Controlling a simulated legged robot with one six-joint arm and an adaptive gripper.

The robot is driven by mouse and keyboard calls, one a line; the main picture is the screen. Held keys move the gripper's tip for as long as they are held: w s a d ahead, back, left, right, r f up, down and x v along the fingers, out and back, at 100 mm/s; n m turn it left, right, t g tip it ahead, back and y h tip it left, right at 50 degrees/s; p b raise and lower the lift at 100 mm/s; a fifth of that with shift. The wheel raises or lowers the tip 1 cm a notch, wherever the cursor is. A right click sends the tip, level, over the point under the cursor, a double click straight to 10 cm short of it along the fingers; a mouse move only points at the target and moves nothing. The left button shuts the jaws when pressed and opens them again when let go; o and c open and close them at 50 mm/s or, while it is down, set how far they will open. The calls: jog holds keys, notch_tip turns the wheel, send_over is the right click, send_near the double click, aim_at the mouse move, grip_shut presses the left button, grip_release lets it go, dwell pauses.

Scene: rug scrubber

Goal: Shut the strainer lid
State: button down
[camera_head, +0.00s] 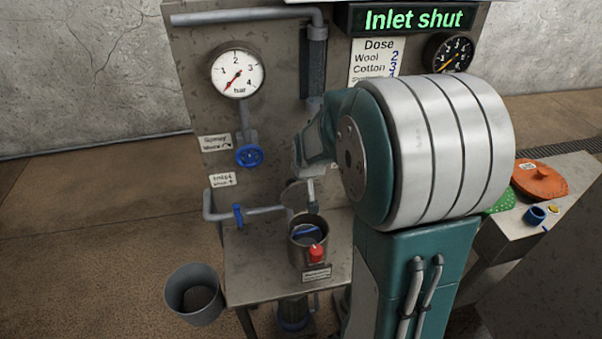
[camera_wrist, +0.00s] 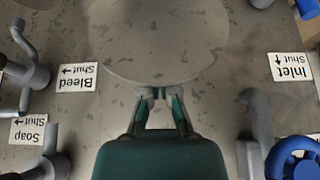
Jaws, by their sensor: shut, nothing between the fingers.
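The strainer (camera_head: 308,262) is a round metal pot on the steel bench in the head view. Its top is open, with something blue inside and a red knob (camera_head: 317,253) at its front. A round grey plate that looks like the strainer lid (camera_head: 294,194) stands raised behind the pot. In the wrist view a large grey disc, apparently the same lid (camera_wrist: 160,40), fills the upper middle. My gripper (camera_wrist: 160,92) is shut and empty, with its tips at the disc's lower edge; I cannot tell whether they touch. In the head view my arm partly hides this area.
The upright panel carries a pressure gauge (camera_head: 237,73), a blue valve wheel (camera_head: 249,155), a blue handle (camera_head: 238,215) and pipes. A lit sign (camera_head: 413,18) reads "Inlet shut". A grey bucket (camera_head: 194,293) stands at left. A side table holds an orange item (camera_head: 540,180).

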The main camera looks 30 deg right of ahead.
jog(key=shift+s+a+f, duration=0.15)
jog(key=shift+s+a, duration=0.05)
jog(key=shift+s, duration=0.45)
jog(key=shift+s+a+f, duration=0.1)
jog(key=shift+s+a, duration=0.05)
jog(key=shift+s, duration=0.45)
jog(key=s+a+f, duration=0.1)
jog(key=s+f, duration=0.3)
jog(key=f, duration=0.1)
jog(key=shift+s+a, duration=0.15)
dwell(0.3)
notch_tip(320, 180, up, 9)
jog(key=s, duration=0.2)
jog(key=shift+a, duration=0.3)
dwell(0.3)
dwell(0.3)
